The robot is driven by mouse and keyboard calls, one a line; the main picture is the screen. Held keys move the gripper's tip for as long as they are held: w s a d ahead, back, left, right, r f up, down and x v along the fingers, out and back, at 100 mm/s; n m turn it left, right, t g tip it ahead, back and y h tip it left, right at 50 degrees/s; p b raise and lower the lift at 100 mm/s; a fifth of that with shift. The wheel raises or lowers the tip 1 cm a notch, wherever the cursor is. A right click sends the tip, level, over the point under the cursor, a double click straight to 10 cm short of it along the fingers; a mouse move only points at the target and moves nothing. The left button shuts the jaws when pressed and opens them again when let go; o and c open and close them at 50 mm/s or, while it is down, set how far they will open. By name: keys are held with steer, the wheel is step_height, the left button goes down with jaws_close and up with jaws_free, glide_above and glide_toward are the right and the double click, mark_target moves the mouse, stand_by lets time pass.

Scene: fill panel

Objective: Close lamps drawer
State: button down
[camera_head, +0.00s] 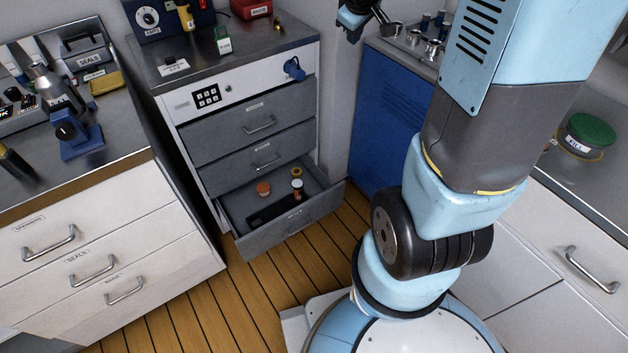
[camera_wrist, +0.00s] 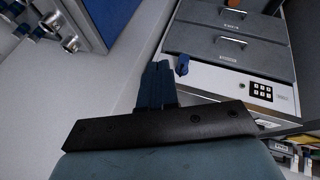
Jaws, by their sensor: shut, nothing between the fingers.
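A grey cabinet (camera_head: 170,98) has three grey drawers under a white keypad panel. Its bottom drawer (camera_head: 296,222) is pulled out and the upper two look shut. The drawer labels are too small to read, so I cannot tell which is marked lamps.
A blue cabinet (camera_head: 388,120) stands right of the grey one. A white drawer unit (camera_head: 110,265) stands left. A blue padlock-like piece (camera_head: 294,69) sticks out from the keypad panel. Wooden floor (camera_head: 200,310) is clear before the open drawer. A green-lidded tub (camera_head: 586,135) stands right.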

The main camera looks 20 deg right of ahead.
steer(key=w+d+f+n+y, duration=0.1)
steer(key=w+f+n, duration=0.25)
steer(key=f, duration=0.75)
steer(key=w+d+f+n+y, duration=0.15)
steer(key=w+f, duration=0.25)
steer(key=f, duration=0.7)
steer(key=w+d+f+n, duration=0.1)
steer(key=w+f+n, duration=0.25)
steer(key=f, duration=0.75)
steer(key=s+a+f+n+g+y, duration=0.15)
steer(key=s+f, duration=0.35)
steer(key=f, duration=0.6)
steer(key=s+a+f+n+y, duration=0.25)
steer(key=s+f, duration=0.35)
steer(key=f, duration=0.5)
steer(key=s+a+f+n+y, duration=0.25)
steer(key=s+f, duration=0.25)
steer(key=f, duration=0.6)
glide_toward(308, 208)
step_height(308, 208, down, 3)
steer(key=s+a, duration=0.2)
steer(key=shift+w+a+m+h, duration=0.2)
steer(key=shift+w+a, duration=0.05)
steer(key=shift+w, duration=0.7)
steer(key=shift+w+a+m+h, duration=0.2)
steer(key=shift+w+a, duration=0.1)
steer(key=shift+w, duration=0.6)
